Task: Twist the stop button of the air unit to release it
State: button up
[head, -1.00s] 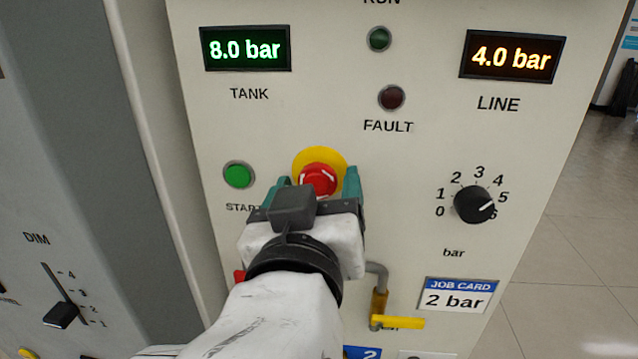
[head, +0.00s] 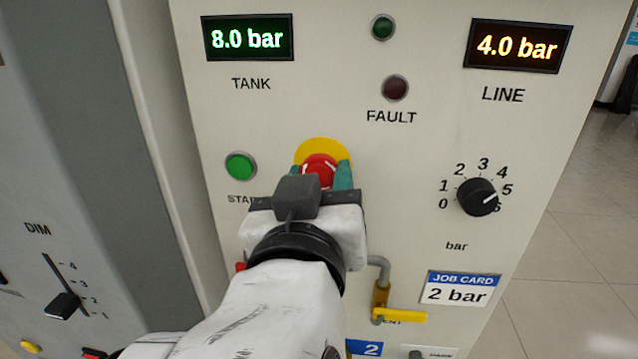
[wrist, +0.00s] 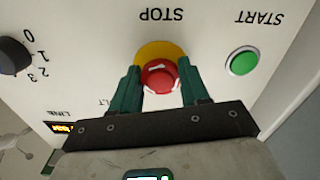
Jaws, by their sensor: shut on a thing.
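The red stop button (head: 319,169) with white arrow marks sits on a yellow disc (head: 322,148) on the air unit's pale panel. My gripper (head: 318,176) is at the button, with its green fingers on either side of it and shut on it. In the wrist view the stop button (wrist: 159,77) lies between the two fingertips (wrist: 160,80), below the word STOP, which appears upside down. The lower part of the button is hidden by my gripper in the head view.
A green START button (head: 241,166) is left of the stop button. A black dial (head: 477,197) is to the right, and a yellow-handled valve (head: 400,316) is below right. Displays read 8.0 bar (head: 248,38) and 4.0 bar (head: 517,46). A grey cabinet stands at the left.

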jog(key=m+b, duration=0.7)
jog(key=b, duration=0.1)
jog(key=shift+a, duration=0.15)
jog(key=shift+m, duration=0.3)
jog(key=o, duration=1.1)
jog(key=shift+c, duration=0.2)
